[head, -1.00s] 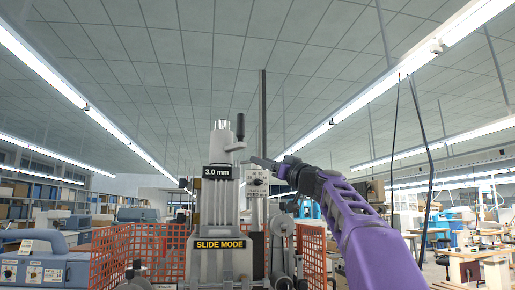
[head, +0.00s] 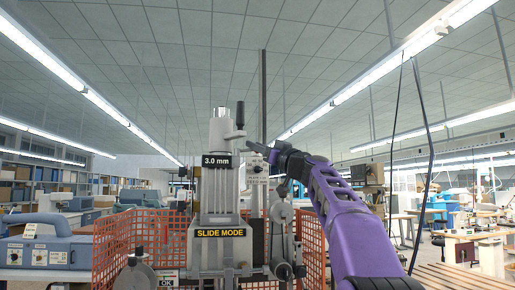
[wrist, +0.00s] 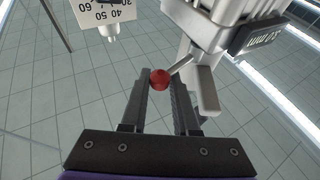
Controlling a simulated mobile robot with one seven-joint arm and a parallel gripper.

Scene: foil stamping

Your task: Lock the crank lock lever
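The crank lock lever ends in a red ball knob (wrist: 160,80) in the wrist view. Its thin grey rod runs up and right to the pale machine head (wrist: 205,35). The knob sits between the tips of my gripper's two dark fingers (wrist: 160,84), with little or no gap on either side. I cannot tell whether the fingers press on it. In the head view my gripper (head: 257,148) is just right of the stamping machine's upper column (head: 217,190). The red knob cannot be made out there.
A crank with a black upright handle (head: 240,115) stands on the column just left of my gripper. A grey crank arm (wrist: 206,90) is close to the right finger. A dial plate (wrist: 105,12) is at upper left. Orange mesh guards (head: 112,250) flank the machine.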

